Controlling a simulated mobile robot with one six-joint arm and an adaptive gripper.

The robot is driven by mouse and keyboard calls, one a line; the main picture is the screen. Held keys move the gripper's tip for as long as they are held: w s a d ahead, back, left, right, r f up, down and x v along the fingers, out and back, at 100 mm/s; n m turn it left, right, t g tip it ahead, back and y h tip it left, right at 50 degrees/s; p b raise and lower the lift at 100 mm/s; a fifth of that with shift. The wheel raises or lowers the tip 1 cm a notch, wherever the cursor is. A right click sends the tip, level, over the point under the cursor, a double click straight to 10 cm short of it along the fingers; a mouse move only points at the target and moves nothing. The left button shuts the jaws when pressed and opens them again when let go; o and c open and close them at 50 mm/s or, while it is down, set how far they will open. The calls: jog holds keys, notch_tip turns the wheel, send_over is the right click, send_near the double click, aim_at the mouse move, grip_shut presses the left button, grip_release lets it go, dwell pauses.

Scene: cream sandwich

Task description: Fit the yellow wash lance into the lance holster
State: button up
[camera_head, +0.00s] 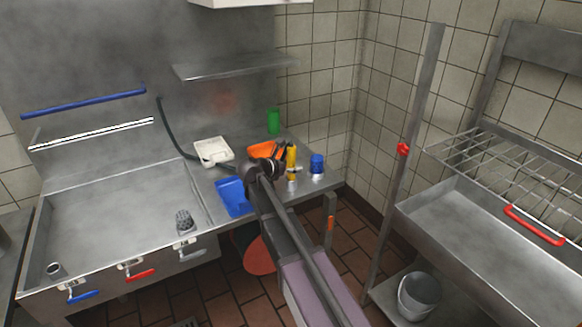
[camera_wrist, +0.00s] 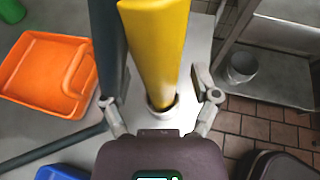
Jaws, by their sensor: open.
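The yellow wash lance (camera_head: 291,158) stands roughly upright near the right end of the steel counter. In the wrist view the lance (camera_wrist: 157,45) has its lower end inside a pale ring-shaped holder (camera_wrist: 163,116), which looks like the lance holster. How deep it sits is hidden. My gripper (camera_wrist: 160,100) is open, with one finger on each side of the lance and visible gaps between. In the head view my gripper (camera_head: 276,170) is just left of the lance, partly hidden by my arm.
An orange tray (camera_head: 266,149), a blue tray (camera_head: 233,197), a white tray (camera_head: 212,151), a green bottle (camera_head: 273,121) and a blue-topped container (camera_head: 317,164) stand nearby. A dark bar (camera_wrist: 108,45) rises close to the lance's left. A sink (camera_head: 120,225) lies left.

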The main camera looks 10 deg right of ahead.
aim_at(291, 147)
jog(key=shift+r+p, duration=5.15)
jog(key=shift+r, duration=0.15)
jog(key=shift+s, duration=0.1)
